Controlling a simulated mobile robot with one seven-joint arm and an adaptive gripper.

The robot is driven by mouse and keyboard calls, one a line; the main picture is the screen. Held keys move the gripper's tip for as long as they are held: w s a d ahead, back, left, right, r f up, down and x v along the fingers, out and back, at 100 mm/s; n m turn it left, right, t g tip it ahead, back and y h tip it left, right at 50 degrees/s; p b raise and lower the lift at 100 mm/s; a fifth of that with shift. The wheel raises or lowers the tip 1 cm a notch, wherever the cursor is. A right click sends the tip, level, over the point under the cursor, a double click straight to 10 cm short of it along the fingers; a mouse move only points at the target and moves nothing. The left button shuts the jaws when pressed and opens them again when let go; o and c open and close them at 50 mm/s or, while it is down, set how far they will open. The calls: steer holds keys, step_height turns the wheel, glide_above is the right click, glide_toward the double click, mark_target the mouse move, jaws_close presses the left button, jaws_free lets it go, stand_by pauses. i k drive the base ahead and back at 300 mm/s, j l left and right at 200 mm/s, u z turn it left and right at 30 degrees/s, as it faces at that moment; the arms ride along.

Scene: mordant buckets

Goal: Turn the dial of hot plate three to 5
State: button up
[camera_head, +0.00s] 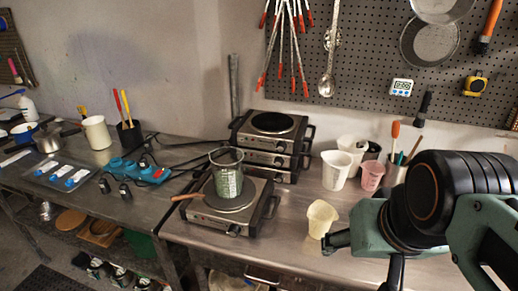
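A single hot plate (205,216) stands at the front of the metal bench, with a dark dial (234,229) on its front panel. A green-grey measuring beaker (228,178) stands on its burner. Behind it is a stack of hot plates (268,145), with dials on their front panels; the top burner is bare. No number shows, so I cannot tell which one is hot plate three. The dial marks are too small to read. My gripper (364,257) is at the lower right, right of the front hot plate and apart from it. Its fingers are spread and nothing shows between them.
A cream cup (322,218) stands close to my gripper's left finger. White and pink cups (371,175) stand behind. A wooden-looking handle (187,196) sticks out left from the front hot plate. A blue power strip (140,170) with cables lies on the left bench.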

mark_target(234, 231)
steer(key=u, duration=0.9)
steer(key=k+j+z, duration=0.1)
steer(key=j+z, duration=0.2)
steer(key=j, duration=0.15)
steer(key=l+u, duration=0.25)
steer(key=k+j+z, duration=0.1)
steer(key=l, duration=0.1)
steer(key=i+u, duration=0.05)
